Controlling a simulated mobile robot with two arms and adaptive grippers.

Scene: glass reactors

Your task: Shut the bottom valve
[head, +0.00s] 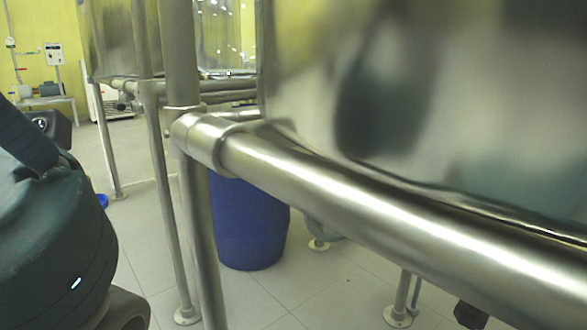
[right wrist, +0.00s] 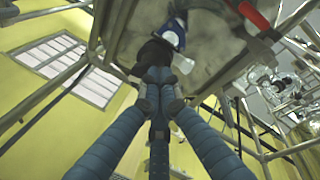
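In the right wrist view my right gripper (right wrist: 158,76) reaches up, its blue-grey fingers drawn together at the tips. Just past the tips is a black part (right wrist: 155,52); I cannot tell whether the fingers hold it or only touch it. Beside it is a blue-and-white fitting (right wrist: 173,36) under the vessel, which may be the bottom valve. A red handle-like part (right wrist: 250,14) shows further right. In the head view no valve is visible; the shiny steel vessel (head: 420,90) fills the upper right. Neither gripper can be made out there.
A thick steel rail (head: 330,200) crosses close in front of the head camera, joined to upright posts (head: 197,220). A blue barrel (head: 248,225) stands on the tiled floor behind it. Glassware and frame tubes (right wrist: 285,90) are at the right in the wrist view.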

